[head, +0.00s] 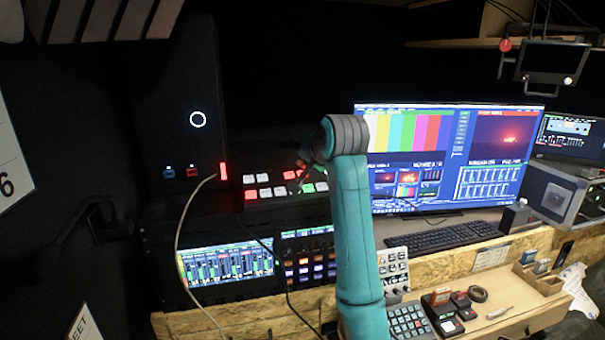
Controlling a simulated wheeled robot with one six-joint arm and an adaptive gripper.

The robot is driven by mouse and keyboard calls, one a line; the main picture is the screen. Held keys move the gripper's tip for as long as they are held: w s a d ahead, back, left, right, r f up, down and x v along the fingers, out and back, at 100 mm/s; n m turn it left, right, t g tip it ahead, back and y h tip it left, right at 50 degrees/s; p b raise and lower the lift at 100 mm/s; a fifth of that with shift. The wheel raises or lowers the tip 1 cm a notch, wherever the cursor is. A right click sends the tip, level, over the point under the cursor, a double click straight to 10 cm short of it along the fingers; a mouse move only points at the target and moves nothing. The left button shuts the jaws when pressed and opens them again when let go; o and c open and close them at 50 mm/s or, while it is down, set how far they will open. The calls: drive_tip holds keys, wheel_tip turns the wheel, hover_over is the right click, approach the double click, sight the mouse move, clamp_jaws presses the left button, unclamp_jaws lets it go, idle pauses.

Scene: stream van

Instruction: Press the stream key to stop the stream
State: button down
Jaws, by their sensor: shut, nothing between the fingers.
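My gripper (296,184) is small and dark in the head view. It is at the end of my teal arm, over the switcher panel (258,180) with rows of white, red and green lit buttons. It looks shut and empty, and I cannot tell whether it touches a button. My arm hides the right part of this panel. A keypad with several small keys (408,320) is on the desk at the lower right of the arm. No label marking the stream key is readable in this view.
A large monitor (480,200) with colour bars stands behind a black keyboard (446,236). An audio mixer screen (228,264) and a dark button panel (308,255) are below the switcher. A pale cable (178,235) hangs at the left. Small items crowd the wooden desk (505,328).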

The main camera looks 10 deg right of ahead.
drive_tip(key=shift+f, duration=0.2)
drive_tip(key=shift+w+f, duration=0.1)
drive_tip(key=shift+f, duration=0.1)
drive_tip(key=shift+w+f, duration=0.1)
drive_tip(key=shift+f, duration=0.35)
idle(0.9)
drive_tip(key=shift+r, duration=0.15)
drive_tip(key=shift+s+r, duration=0.25)
drive_tip(key=shift+r, duration=0.45)
drive_tip(key=shift+r, duration=0.15)
drive_tip(key=r, duration=0.2)
drive_tip(key=s+r, duration=0.1)
drive_tip(key=r, duration=0.1)
drive_tip(key=shift+s+r, duration=0.1)
drive_tip(key=shift+r, duration=0.2)
idle(0.6)
